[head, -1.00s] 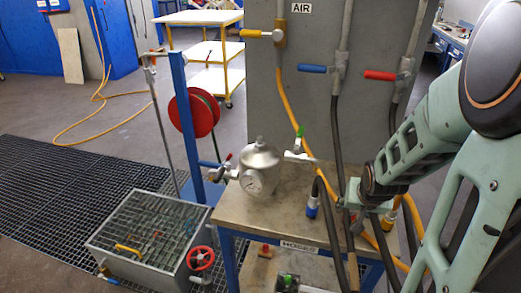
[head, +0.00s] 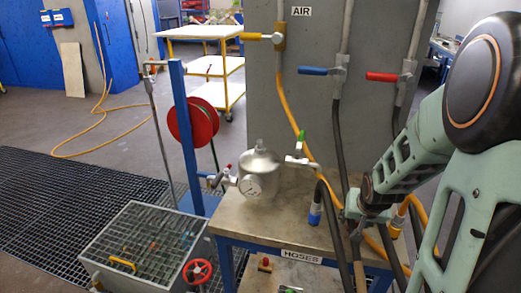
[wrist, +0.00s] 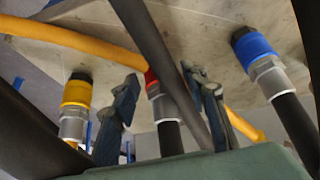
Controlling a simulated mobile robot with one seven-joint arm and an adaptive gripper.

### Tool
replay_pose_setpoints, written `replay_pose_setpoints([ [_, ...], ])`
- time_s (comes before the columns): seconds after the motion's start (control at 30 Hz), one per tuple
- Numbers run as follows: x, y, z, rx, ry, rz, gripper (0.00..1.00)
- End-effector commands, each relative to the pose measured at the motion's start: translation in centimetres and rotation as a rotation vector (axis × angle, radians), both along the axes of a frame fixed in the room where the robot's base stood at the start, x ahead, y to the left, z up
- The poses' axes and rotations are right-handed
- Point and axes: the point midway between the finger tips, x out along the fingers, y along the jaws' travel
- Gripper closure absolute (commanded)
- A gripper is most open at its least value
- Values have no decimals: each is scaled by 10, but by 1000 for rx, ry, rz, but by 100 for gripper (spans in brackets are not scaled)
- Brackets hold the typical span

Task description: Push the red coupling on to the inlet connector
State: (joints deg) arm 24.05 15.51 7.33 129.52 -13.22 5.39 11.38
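The red coupling (wrist: 151,77) shows in the wrist view, with a metal body and a black hose below it. My gripper (wrist: 163,88) is open, one finger on each side of the coupling, with gaps visible. Another black hose crosses in front between the fingers. In the head view my gripper (head: 352,214) is low among the hoses at the bench's right, and the red coupling cannot be made out. The vessel (head: 261,168) stands on the bench with a gauge, a left side fitting (head: 224,180) and a green-handled right fitting (head: 303,161). I cannot tell which is the inlet connector.
A blue coupling (wrist: 254,46) and a yellow coupling (wrist: 76,92) sit on either side of my gripper. Black and orange hoses hang close around it. The bench (head: 240,217) has clear top around the vessel. A grey panel (head: 300,110) stands behind.

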Motion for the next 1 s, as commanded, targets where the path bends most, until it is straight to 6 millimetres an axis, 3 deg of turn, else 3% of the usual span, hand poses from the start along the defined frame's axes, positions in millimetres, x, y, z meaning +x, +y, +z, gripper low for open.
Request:
replay_pose_setpoints([
  [0.03, 0, 0, 0, 0, 0, 0, 67],
  [0.33, 0, 0, 0, 0, 0, 0, 100],
  [1.0, 0, 0, 11, -1, -2, 0, 100],
])
